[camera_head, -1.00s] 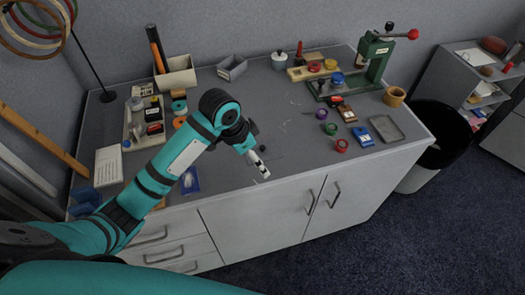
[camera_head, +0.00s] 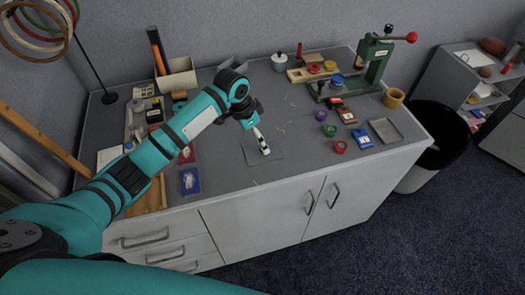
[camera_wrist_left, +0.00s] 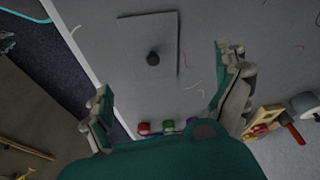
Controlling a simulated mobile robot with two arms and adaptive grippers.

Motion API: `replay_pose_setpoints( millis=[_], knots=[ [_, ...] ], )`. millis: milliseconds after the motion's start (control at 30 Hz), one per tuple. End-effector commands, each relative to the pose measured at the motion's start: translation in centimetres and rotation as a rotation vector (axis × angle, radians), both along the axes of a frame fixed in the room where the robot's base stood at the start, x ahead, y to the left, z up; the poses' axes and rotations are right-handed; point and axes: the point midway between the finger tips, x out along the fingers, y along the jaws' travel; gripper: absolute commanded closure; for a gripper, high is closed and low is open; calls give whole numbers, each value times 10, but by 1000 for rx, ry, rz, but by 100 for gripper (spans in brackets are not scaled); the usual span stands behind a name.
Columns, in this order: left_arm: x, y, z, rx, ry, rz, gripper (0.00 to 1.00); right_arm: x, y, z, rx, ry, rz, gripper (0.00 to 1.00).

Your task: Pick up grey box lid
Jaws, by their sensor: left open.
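The grey box lid (camera_head: 276,155) is a flat, thin plate lying on the grey worktop near its front edge. In the left wrist view the lid (camera_wrist_left: 130,38) shows whole, with a small dark round knob (camera_wrist_left: 153,58). My left gripper (camera_head: 262,149) is over the lid and hides part of it, including the knob, in the head view. In the left wrist view the gripper (camera_wrist_left: 163,68) is open and empty, its fingers spread to either side of the knob. I cannot tell the exact height gap. My right gripper is not in view.
A grey open box (camera_head: 232,62) stands behind my left arm, partly hidden. Colored rings (camera_head: 340,147), a blue block (camera_head: 362,138), a shallow grey tray (camera_head: 384,131) and a green press (camera_head: 375,55) are to the right. A blue-and-white packet (camera_head: 190,181) lies left of the lid.

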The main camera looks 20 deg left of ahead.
Motion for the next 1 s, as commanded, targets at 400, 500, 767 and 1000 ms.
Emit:
replay_pose_setpoints(
  millis=[400, 500, 767, 1000],
  knots=[
    [-1, -10, -42, 1, 5, 0, 0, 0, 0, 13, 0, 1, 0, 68],
    [2, -13, -55, 0, 1, 0, 0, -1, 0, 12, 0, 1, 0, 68],
    [4, -13, -63, 2, -2, 0, 0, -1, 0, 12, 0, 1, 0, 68],
    [4, -13, -63, 1, -1, -1, 22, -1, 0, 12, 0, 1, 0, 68]
  ],
)
